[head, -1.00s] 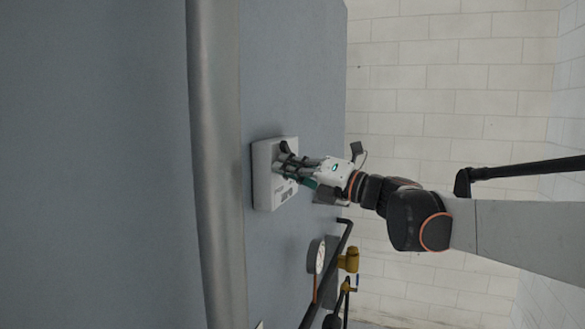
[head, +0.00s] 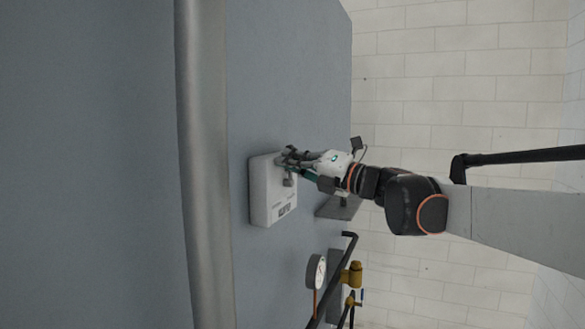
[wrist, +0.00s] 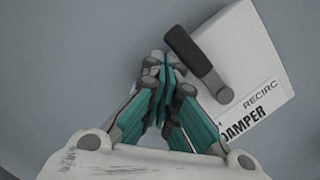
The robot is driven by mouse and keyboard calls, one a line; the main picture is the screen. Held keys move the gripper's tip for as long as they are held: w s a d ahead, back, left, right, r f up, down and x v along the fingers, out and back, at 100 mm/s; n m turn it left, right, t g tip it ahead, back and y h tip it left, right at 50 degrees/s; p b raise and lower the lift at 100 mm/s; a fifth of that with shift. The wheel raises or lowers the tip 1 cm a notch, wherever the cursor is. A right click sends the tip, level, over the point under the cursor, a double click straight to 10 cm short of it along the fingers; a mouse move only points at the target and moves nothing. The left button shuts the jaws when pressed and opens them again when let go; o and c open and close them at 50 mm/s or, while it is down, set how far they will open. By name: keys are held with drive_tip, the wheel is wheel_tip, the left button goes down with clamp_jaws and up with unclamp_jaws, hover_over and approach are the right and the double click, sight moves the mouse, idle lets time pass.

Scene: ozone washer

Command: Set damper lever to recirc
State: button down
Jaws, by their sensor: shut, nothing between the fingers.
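The damper box (head: 262,205) is a white box on the grey panel, and part of it shows in the wrist view (wrist: 240,50) with a label (wrist: 255,112) reading RECIRC and DAMPER. Its lever (wrist: 200,65) has a dark grip and a grey arm. In the wrist view the grip points to the upper left, with the other end near the RECIRC text. My gripper (wrist: 160,62) is shut and empty, its fingertips just left of the grip; contact cannot be told. In the head view my gripper (head: 283,158) is at the box's upper end, partly hiding the lever.
A round gauge (head: 316,271), a yellow valve fitting (head: 352,274) and dark pipes (head: 333,285) lie below the box in the head view. A grey plate (head: 338,207) sticks out beside my wrist. The panel above the box is clear.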

drive_tip(key=w+d+r+m, duration=0.1)
drive_tip(key=w+d+m, duration=0.1)
drive_tip(key=w, duration=0.3)
drive_tip(key=shift+w+r+m+h, duration=0.15)
drive_tip(key=shift+w+m+h, duration=0.25)
drive_tip(key=shift+m, duration=0.2)
idle(0.6)
